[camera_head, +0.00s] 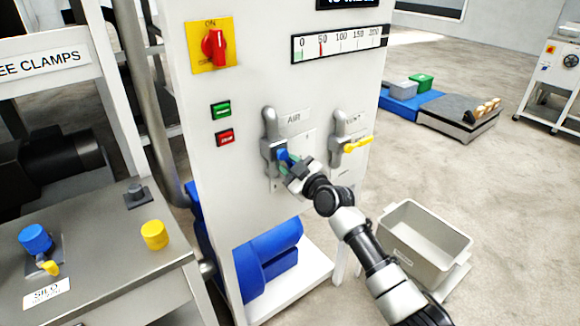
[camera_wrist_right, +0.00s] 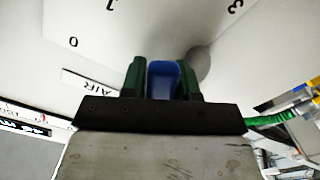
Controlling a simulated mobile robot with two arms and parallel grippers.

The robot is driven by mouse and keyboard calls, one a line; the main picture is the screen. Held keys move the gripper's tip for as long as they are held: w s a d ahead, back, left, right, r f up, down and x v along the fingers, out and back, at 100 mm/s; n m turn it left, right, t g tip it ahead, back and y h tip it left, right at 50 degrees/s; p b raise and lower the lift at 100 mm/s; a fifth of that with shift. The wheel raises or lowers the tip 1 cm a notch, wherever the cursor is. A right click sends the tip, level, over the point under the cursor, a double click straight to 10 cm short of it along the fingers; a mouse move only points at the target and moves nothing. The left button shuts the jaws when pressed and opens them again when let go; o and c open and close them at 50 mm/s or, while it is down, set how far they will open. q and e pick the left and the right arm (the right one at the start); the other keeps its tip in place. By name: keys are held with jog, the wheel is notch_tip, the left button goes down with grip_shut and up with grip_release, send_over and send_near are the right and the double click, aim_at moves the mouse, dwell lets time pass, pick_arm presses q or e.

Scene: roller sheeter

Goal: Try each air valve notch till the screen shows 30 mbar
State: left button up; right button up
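The air valve (camera_head: 270,130) is a grey fitting with a blue handle (camera_wrist_right: 163,76) on the white panel, beside the label AIR (camera_head: 294,118). My right gripper (camera_head: 290,164) is at this handle; in the right wrist view its green fingers (camera_wrist_right: 163,80) sit close on both sides of the blue handle, with no clear gap. The wrist view shows notch numbers 0, 1 and 3 around the valve. The screen (camera_head: 347,3) is cut off at the top edge and its reading is unreadable. My left gripper is not in view.
A gauge strip (camera_head: 340,43) has a red mark near 50 and green at its low end. A second valve with a yellow handle (camera_head: 358,145) is close at right. A red rotary switch (camera_head: 214,45) is above left. A grey bin (camera_head: 425,240) stands on the floor.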

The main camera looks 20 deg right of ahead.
grip_shut()
jog(key=shift+w+d+r+n+b, duration=0.15)
jog(key=shift+d+r+n+b, duration=0.35)
jog(key=shift+n, duration=0.5)
jog(key=shift+w+d+r+n+b, duration=0.1)
jog(key=shift+d+r+n+b, duration=0.15)
jog(key=shift+n+b, duration=0.55)
jog(key=shift+w+d+r+n+b, duration=0.15)
jog(key=shift+d+r+n+b, duration=0.2)
jog(key=shift+n, duration=0.85)
jog(key=shift+o, duration=2.2)
grip_release()
jog(key=shift+d+r, duration=0.1)
